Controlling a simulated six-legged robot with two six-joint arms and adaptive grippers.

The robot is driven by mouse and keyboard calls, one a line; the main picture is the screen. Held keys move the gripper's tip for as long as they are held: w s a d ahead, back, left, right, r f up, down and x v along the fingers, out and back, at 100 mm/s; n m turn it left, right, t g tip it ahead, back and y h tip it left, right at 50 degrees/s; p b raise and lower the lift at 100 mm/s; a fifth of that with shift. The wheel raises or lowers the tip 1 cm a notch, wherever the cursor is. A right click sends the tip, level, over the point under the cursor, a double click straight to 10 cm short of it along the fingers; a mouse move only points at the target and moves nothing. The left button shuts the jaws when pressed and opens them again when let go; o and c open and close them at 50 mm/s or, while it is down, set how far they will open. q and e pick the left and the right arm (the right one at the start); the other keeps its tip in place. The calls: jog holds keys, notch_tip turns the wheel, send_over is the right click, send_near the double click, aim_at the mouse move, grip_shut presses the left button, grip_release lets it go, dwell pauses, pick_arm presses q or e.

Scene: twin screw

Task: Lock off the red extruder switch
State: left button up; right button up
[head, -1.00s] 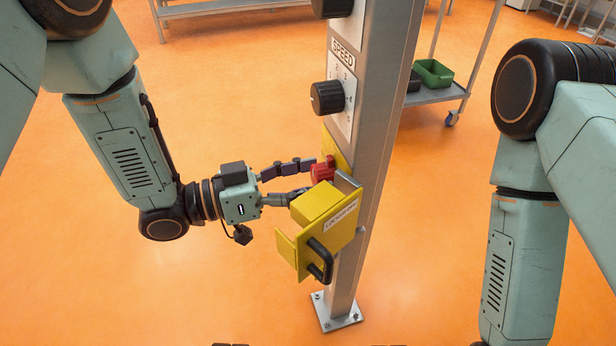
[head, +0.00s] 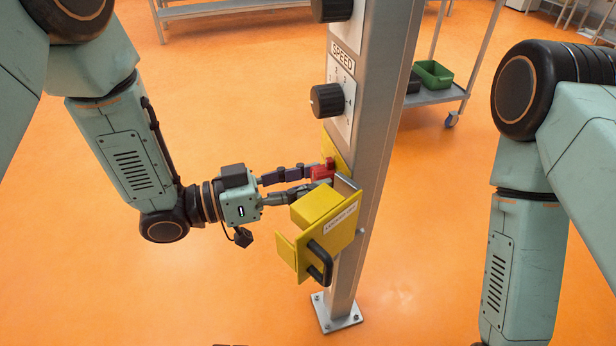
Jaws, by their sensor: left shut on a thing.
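The red switch handle (head: 322,170) sits on a yellow plate (head: 335,152) on the grey post (head: 376,120), below the SPEED dial. My left gripper (head: 318,181) reaches in from the left and is shut on the red switch handle, its upper finger against the handle's left side. A yellow lockout cover (head: 318,203) with a white label and a black handle (head: 320,262) hangs open on the post, just below and in front of the switch. It partly hides the lower finger. My right arm is at the right edge; its gripper is out of view.
A black SPEED dial (head: 327,100) is above the switch, with another black knob (head: 330,8) higher up. A trolley (head: 436,95) with a green bin (head: 433,74) stands behind the post.

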pick_arm(q)
jog(key=shift+r+n+p, duration=0.15)
jog(key=shift+n+p, duration=0.35)
jog(key=shift+p, duration=0.2)
jog(key=n+p, duration=0.6)
jog(key=p, duration=0.1)
jog(key=n+p, duration=0.1)
jog(key=n, duration=0.1)
jog(key=shift+n+p, duration=0.4)
jog(key=n+p, duration=0.1)
jog(key=n, duration=0.2)
jog(key=shift+p, duration=0.4)
jog(key=n, duration=0.2)
jog(key=n+p, duration=0.1)
jog(key=n, duration=0.1)
jog(key=shift+f+n, duration=0.2)
jog(key=shift+n, duration=0.4)
jog(key=o, duration=1.2)
